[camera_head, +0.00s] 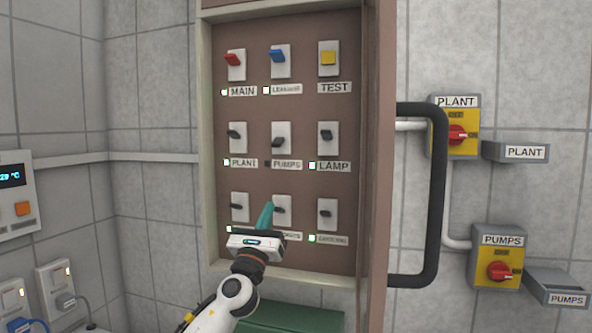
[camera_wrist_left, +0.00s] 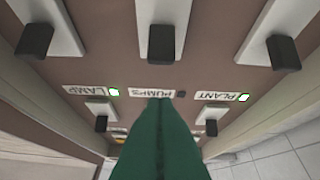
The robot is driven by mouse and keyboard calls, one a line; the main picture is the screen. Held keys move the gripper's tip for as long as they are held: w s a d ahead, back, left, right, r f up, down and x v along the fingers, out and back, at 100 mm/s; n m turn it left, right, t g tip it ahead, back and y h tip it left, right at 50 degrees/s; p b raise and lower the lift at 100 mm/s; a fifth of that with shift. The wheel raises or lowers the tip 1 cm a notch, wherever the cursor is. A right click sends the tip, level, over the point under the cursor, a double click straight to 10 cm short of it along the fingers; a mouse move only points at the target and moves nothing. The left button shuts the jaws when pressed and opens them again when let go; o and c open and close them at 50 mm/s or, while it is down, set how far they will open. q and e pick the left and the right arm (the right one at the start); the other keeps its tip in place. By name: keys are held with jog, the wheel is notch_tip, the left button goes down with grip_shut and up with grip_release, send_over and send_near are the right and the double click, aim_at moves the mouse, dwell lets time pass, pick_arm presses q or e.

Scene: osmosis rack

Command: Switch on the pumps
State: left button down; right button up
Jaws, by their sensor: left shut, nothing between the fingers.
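The PUMPS switch (camera_head: 278,137) is in the middle of the panel's centre row. Its dark lever sits lower on its plate than the PLANT and LAMP levers beside it. The small lamp by the PUMPS label (camera_head: 288,165) is dark. My left gripper (camera_head: 267,213), with teal fingers, is shut and empty in front of the bottom row, below the PUMPS label. In the left wrist view the picture is upside down; the fingers (camera_wrist_left: 158,135) cover the PUMPS switch, and the PUMPS label (camera_wrist_left: 150,92) shows. Contact cannot be told. My right gripper is not in view.
The PLANT switch (camera_head: 234,137) and LAMP switch (camera_head: 326,137) flank it, with green lamps lit. A bottom-row switch (camera_head: 282,209) is close to the fingers. The open panel door has a black handle (camera_head: 437,200). A yellow PUMPS rotary switch (camera_head: 497,272) is on the right wall.

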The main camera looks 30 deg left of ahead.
aim_at(277, 143)
pick_arm(q)
jog(key=shift+m+t, duration=0.3)
jog(key=x, duration=0.3)
jog(key=s+r+p+x, duration=0.1)
jog(key=x, duration=0.7)
jog(key=shift+s+d+r, duration=0.2)
jog(key=shift+d+r, duration=0.05)
jog(key=shift+r, duration=0.05)
jog(key=s+r+p, duration=0.1)
jog(key=p, duration=0.1)
jog(key=s+r+p, duration=0.1)
jog(key=r+p, duration=0.1)
jog(key=shift+d+r, duration=0.1)
jog(key=shift+d, duration=0.1)
jog(key=shift+s+r, duration=0.1)
jog(key=shift+r, duration=0.05)
